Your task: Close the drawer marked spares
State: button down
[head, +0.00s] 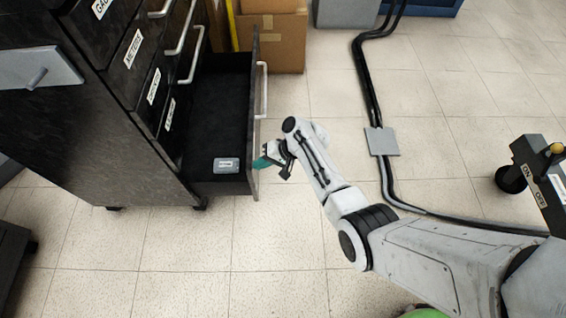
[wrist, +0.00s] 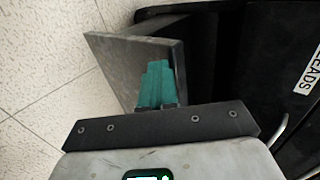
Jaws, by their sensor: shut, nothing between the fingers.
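The black cabinet (head: 75,130) stands at the left. Its bottom drawer (head: 215,115) is pulled well out to the right. The drawer's front panel (head: 255,130) bears a pale bar handle (head: 263,90); its label is hidden, so I cannot read "spares". My gripper (head: 260,163) has teal fingers, shut and empty, at the outer face of the front panel near its near end. In the wrist view the fingers (wrist: 156,82) overlap the grey front panel (wrist: 125,65); I cannot tell whether they touch it. A small grey labelled item (head: 226,165) lies inside the drawer.
The drawers above look shut; readable labels include METERS (head: 133,49) and LEADS (wrist: 309,68). Cardboard boxes (head: 275,40) stand behind the open drawer. Black cables (head: 365,85) with a grey plate (head: 382,141) run along the floor to the right. Tiled floor in front is clear.

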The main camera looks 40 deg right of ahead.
jog(key=w+a+b, duration=0.5)
jog(key=w+a, duration=0.1)
jog(key=a, duration=0.3)
jog(key=w+a+b, duration=0.4)
jog(key=w+a, duration=0.3)
jog(key=a, duration=0.3)
jog(key=shift+b, duration=0.4)
jog(key=shift+w+a+r, duration=0.15)
jog(key=shift+a+r, duration=0.05)
